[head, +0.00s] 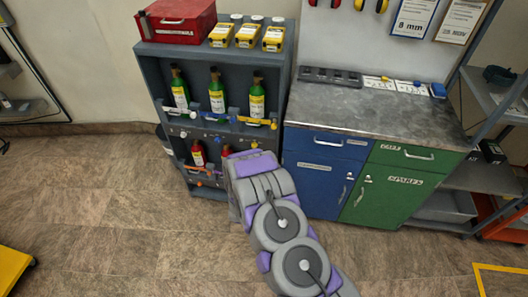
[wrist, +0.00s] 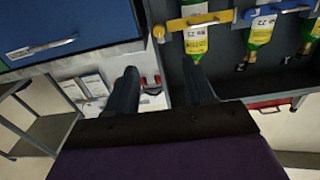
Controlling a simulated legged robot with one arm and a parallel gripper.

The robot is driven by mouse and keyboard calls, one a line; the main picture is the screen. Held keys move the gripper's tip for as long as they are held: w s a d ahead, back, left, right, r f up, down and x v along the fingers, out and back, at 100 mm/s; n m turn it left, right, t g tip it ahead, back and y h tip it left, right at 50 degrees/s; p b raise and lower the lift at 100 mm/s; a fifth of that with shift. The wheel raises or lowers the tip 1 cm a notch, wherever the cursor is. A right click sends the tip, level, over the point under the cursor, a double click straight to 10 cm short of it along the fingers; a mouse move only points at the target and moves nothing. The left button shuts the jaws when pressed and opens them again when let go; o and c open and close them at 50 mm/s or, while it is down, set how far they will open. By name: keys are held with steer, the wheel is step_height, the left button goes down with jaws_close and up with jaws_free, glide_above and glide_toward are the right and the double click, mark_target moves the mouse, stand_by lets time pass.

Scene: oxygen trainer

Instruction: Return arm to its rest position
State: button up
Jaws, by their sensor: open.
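My arm reaches forward from the bottom of the head view toward the front of a dark grey cylinder rack (head: 172,118). Its far end covers part of the rack's lower right, and the fingers are hidden there. In the wrist view, which looks upside down, my gripper (wrist: 162,88) is open with two dark fingers apart. I see nothing held between them. Green cylinders with white labels (head: 217,95) stand in the rack's upper shelf. In the wrist view, a green cylinder (wrist: 195,38) with a yellow handle (wrist: 198,21) is just beyond the right finger.
A red box (head: 177,22) and yellow cases (head: 247,36) sit on the rack. A red cylinder (head: 197,153) is on its lower shelf. To the right is a workbench (head: 350,107) with blue (head: 318,175) and green doors (head: 385,192).

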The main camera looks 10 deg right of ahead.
steer(key=shift+w+r, duration=0.1)
steer(key=a+r+g+y, duration=0.4)
steer(key=a+r+g, duration=0.1)
steer(key=r, duration=0.2)
steer(key=s+a+r+n+g+y, duration=0.2)
steer(key=s+r+g+y, duration=0.15)
steer(key=s+r, duration=0.6)
steer(key=s+d+r+g, duration=0.3)
steer(key=s+d+r, duration=0.1)
steer(key=s, duration=0.9)
steer(key=s+d+r+n+g+h, duration=0.1)
steer(key=s+d+r+g, duration=0.2)
steer(key=s, duration=1.1)
steer(key=s+d+r+g+h, duration=0.1)
steer(key=s+d+r+g, duration=0.3)
steer(key=s, duration=0.9)
steer(key=shift+s+d+r+n, duration=0.25)
steer(key=shift+d+r+n, duration=0.15)
steer(key=shift+d, duration=0.35)
steer(key=shift+g, duration=0.25)
